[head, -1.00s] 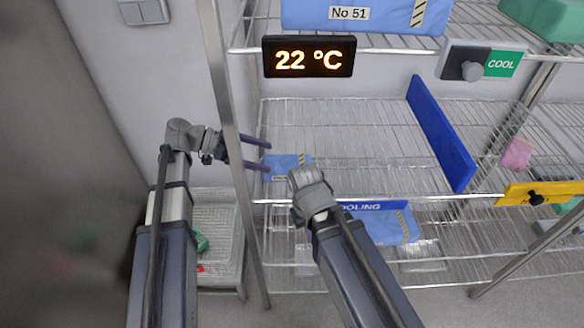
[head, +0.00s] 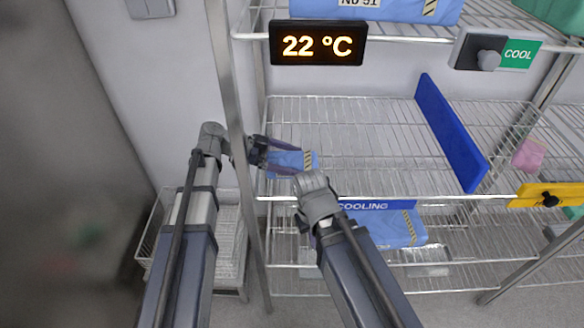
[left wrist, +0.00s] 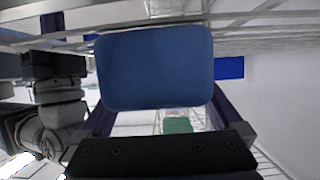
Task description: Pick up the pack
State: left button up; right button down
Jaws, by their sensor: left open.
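A small blue pack (head: 308,161) with a striped strip lies on the middle wire shelf, at its left front. My left gripper (head: 292,158) is open, with one finger on the far side and one on the near side of this pack. In the left wrist view the pack's blue end (left wrist: 155,68) fills the space between the spread fingers. I cannot tell whether they touch it. My right arm's wrist (head: 318,200) is in front of the shelf edge, just right of the left gripper. Its fingers are hidden.
A metal post (head: 232,130) stands by my left arm. A blue divider (head: 452,132) stands on the middle shelf (head: 350,130), which is otherwise clear between pack and divider. Another blue pack (head: 392,230) lies below, behind the COOLING label (head: 362,206). A temperature display (head: 317,43) hangs above.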

aim_at(292, 158)
pick_arm(q)
jog(key=shift+c, duration=0.2)
jog(key=c, duration=1.3)
jog(key=shift+r, duration=0.1)
notch_tip(292, 158, up, 10)
jog(key=p, duration=1)
